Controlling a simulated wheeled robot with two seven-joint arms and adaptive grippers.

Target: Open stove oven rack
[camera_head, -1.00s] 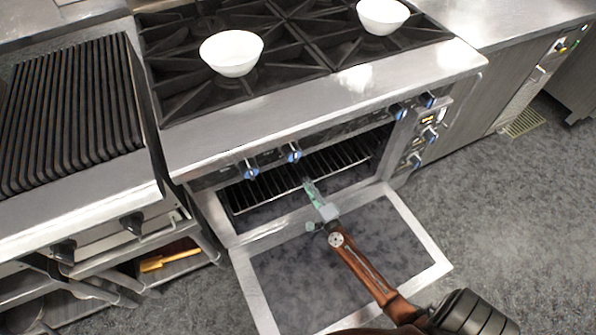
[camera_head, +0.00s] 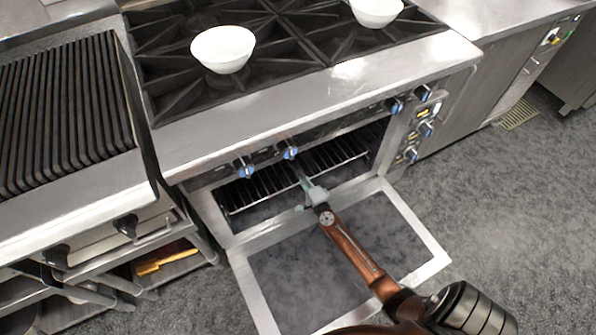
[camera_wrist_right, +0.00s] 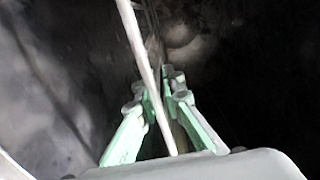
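The oven rack (camera_head: 334,155), a dark wire grid with a pale front rail, lies inside the oven below the hob. My right gripper (camera_head: 301,175) reaches over the lowered door to the rack's front. In the right wrist view its green fingers (camera_wrist_right: 171,82) have their tips close together. A pale bar (camera_wrist_right: 144,62), likely a rack wire, crosses the view by the fingers. Whether it is held between them is unclear. The oven door (camera_head: 335,255) is folded down, open. My left gripper is not in view.
Two white bowls (camera_head: 223,49) (camera_head: 376,12) stand on the hob (camera_head: 290,40). Blue knobs (camera_head: 244,169) line the oven's front above the opening. A ribbed grill (camera_head: 65,105) is at the left. The floor (camera_head: 510,210) at the right is clear.

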